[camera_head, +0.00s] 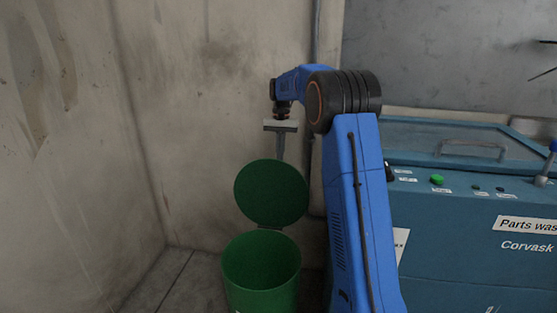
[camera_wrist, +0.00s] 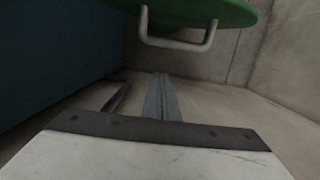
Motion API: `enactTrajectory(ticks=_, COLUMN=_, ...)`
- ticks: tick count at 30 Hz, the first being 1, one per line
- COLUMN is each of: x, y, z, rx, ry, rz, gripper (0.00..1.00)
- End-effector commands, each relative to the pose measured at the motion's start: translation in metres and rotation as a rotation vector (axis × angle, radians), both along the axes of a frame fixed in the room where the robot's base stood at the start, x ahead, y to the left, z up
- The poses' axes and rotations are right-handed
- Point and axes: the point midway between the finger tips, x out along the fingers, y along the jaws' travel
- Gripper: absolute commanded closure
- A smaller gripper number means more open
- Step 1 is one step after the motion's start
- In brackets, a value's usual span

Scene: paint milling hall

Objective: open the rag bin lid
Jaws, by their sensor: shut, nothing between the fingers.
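The green rag bin (camera_head: 262,275) stands on the floor near the corner, its round mouth showing open. Its green lid (camera_head: 271,194) stands raised, roughly upright, at the back of the mouth. In the wrist view the lid's green edge (camera_wrist: 200,10) is at the top, with a pale bar handle (camera_wrist: 180,42) on it. My gripper (camera_head: 280,158) is shut and empty, pointing down just behind the lid's top edge. In the wrist view its fingers (camera_wrist: 160,82) lie below the handle in the picture, and I see no grip on it. Whether they touch the lid I cannot tell.
A blue parts washer (camera_head: 460,240) with a closed lid and buttons stands to the right of my arm. Bare stained walls (camera_head: 200,110) close in behind and to the left of the bin. Floor (camera_head: 175,280) is free left of the bin.

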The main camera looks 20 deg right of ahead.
Motion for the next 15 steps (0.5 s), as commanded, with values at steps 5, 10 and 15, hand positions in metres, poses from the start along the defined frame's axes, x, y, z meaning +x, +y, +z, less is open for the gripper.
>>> enactTrajectory(ticks=5, x=-0.018, y=0.014, z=0.001, rx=-0.001, ry=-0.003, rz=0.002, gripper=1.00)
enactTrajectory(ticks=10, x=-0.027, y=0.019, z=0.001, rx=-0.001, ry=-0.003, rz=0.001, gripper=1.00)
enactTrajectory(ticks=15, x=-0.029, y=0.021, z=0.000, rx=-0.001, ry=-0.003, rz=0.001, gripper=1.00)
